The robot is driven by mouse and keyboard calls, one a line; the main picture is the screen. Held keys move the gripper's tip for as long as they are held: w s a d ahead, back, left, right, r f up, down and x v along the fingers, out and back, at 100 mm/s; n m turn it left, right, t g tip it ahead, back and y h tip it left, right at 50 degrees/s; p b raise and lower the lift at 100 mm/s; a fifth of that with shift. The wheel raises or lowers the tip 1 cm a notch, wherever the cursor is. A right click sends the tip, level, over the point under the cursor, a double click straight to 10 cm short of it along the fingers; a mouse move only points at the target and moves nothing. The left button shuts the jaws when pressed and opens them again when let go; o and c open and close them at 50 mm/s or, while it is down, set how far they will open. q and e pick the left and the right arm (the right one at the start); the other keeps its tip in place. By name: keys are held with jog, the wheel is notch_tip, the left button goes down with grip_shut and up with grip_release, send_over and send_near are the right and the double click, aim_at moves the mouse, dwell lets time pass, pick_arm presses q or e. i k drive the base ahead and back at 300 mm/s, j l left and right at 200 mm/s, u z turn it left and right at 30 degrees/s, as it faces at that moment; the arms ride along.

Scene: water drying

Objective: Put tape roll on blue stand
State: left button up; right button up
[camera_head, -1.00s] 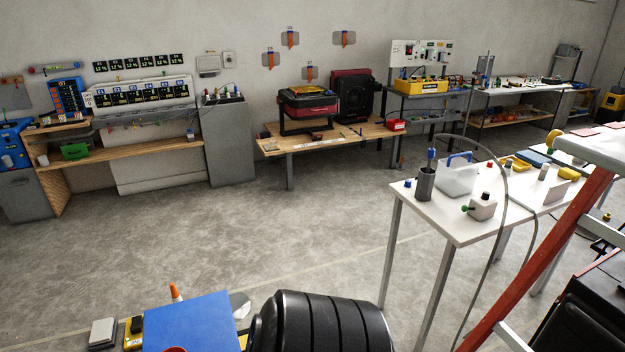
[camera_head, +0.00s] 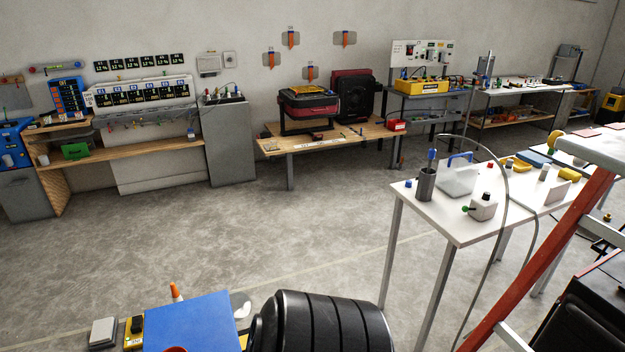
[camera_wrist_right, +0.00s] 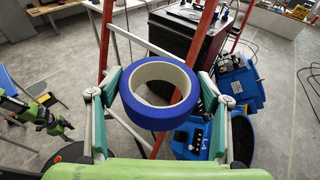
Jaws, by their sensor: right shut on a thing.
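In the right wrist view, a tape roll (camera_wrist_right: 158,113), blue outside with a pale inner ring, sits between the fingers of my right gripper (camera_wrist_right: 157,98). The fingers are shut on its two sides and hold it up with its hole facing the camera. A green and dark gripper, seemingly my left one (camera_wrist_right: 38,116), shows at the left of that view; its jaw state is unclear. In the head view, a flat blue surface (camera_head: 192,322) lies at the bottom edge; I cannot tell if it is the blue stand. Neither gripper shows in the head view.
A white table (camera_head: 462,228) with a pen cup and a clear bin stands at the right. A red ladder (camera_head: 560,250) leans in front of it. Blue equipment (camera_wrist_right: 240,80) lies beyond the right finger in the wrist view. The grey floor in the middle is clear.

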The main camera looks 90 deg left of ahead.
aim_at(177, 326)
jog(key=k+j+u, duration=0.1)
jog(key=u, duration=2.85)
jog(key=i+j, duration=0.1)
jog(key=j, duration=0.25)
jog(key=i+j+u, duration=0.1)
jog(key=j, duration=0.3)
jog(key=i+j, duration=0.1)
jog(key=j, duration=0.25)
jog(key=i+j+u, duration=0.1)
jog(key=j, duration=0.25)
jog(key=i+j+u, duration=0.1)
jog(key=j, duration=0.25)
jog(key=i, duration=0.05)
